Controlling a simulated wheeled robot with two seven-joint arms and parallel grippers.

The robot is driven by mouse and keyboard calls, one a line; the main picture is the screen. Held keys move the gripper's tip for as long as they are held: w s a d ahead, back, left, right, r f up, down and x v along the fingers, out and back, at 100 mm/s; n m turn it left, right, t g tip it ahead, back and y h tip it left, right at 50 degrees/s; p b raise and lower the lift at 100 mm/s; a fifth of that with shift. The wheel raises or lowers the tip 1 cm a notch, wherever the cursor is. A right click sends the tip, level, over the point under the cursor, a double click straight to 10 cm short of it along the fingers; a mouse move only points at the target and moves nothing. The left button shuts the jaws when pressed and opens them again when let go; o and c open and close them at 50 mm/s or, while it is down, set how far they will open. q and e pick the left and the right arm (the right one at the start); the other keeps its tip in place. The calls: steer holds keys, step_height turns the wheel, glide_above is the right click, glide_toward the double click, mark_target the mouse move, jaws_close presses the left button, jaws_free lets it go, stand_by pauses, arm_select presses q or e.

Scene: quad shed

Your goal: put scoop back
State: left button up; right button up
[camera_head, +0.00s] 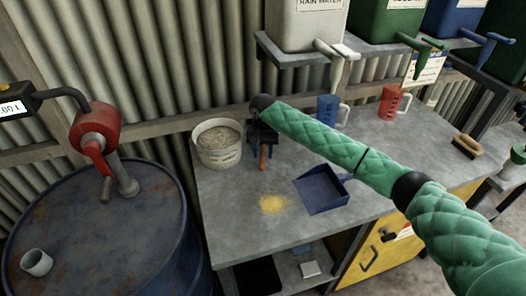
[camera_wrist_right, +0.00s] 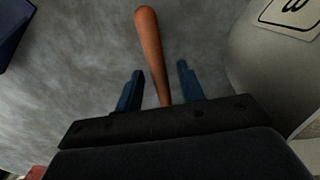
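An orange-brown handle (camera_head: 263,158), seemingly the scoop's, shows at the back of the grey workbench. My right gripper (camera_head: 266,148) is above it, beside the white bucket (camera_head: 222,158) of grainy grey material. In the right wrist view the handle (camera_wrist_right: 152,55) runs between the two blue fingers of my right gripper (camera_wrist_right: 160,84). The fingers are apart, with gaps on both sides of the handle. The scoop's other end is hidden by the gripper body. The bucket also shows at the right of the wrist view (camera_wrist_right: 265,65). My left gripper is out of view.
A blue dustpan (camera_head: 322,192) and a yellow spill (camera_head: 272,204) are on the workbench (camera_head: 225,225). Blue (camera_head: 328,108) and red (camera_head: 393,103) jugs and a brush (camera_head: 467,146) stand farther right. A drum (camera_head: 100,235) with a red pump (camera_head: 95,128) is at left. Tanks overhang the bench.

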mark_target(263, 152)
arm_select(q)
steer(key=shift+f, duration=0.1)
arm_select(e)
steer(key=shift+r, duration=0.1)
